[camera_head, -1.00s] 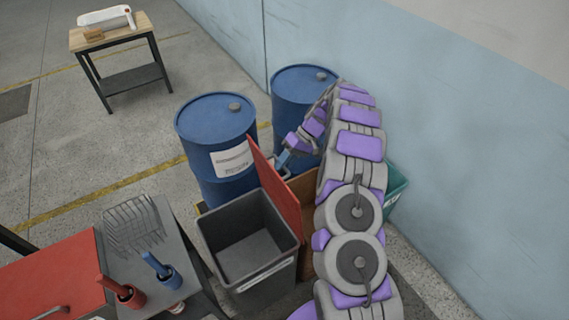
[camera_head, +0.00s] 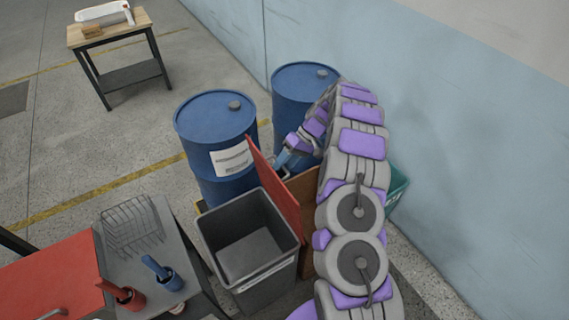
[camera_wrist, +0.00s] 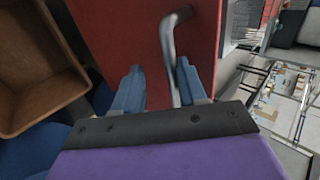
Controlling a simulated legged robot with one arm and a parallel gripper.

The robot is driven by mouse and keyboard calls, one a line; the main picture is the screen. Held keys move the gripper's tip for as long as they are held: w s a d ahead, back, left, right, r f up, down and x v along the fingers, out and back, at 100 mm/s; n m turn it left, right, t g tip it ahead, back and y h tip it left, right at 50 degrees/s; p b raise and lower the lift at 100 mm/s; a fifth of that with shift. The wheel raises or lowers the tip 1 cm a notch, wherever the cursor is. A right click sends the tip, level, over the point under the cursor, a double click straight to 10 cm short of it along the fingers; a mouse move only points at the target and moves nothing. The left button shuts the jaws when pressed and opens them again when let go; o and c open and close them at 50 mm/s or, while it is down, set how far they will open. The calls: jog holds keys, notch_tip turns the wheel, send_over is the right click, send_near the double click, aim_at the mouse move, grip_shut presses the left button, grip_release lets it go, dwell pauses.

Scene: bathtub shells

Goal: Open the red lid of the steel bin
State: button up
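The steel bin (camera_head: 262,290) is dark grey and stands with its top open, its empty inside showing. Its red lid (camera_head: 272,185) is swung up on the far right side of the bin and stands nearly upright. In the wrist view the red lid (camera_wrist: 120,35) fills the middle, with a bent metal handle (camera_wrist: 168,50) on it. My gripper (camera_wrist: 159,68) is open; its two blue fingers are apart, with the handle between them, close to the right finger. In the head view my gripper (camera_head: 285,158) is behind the lid, partly hidden.
Two blue drums (camera_head: 215,125) (camera_head: 300,90) stand behind the bin. A brown box (camera_head: 305,190) and a green bin (camera_head: 398,188) are right of it, near the wall. A bench (camera_head: 185,255) with a wire rack and a red tool chest (camera_head: 50,275) is at left.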

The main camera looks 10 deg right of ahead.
jog(key=p+v, duration=1)
jog(key=v, duration=0.7)
jog(key=shift+w+d, duration=0.2)
dwell(0.6)
jog(key=shift+r, duration=0.1)
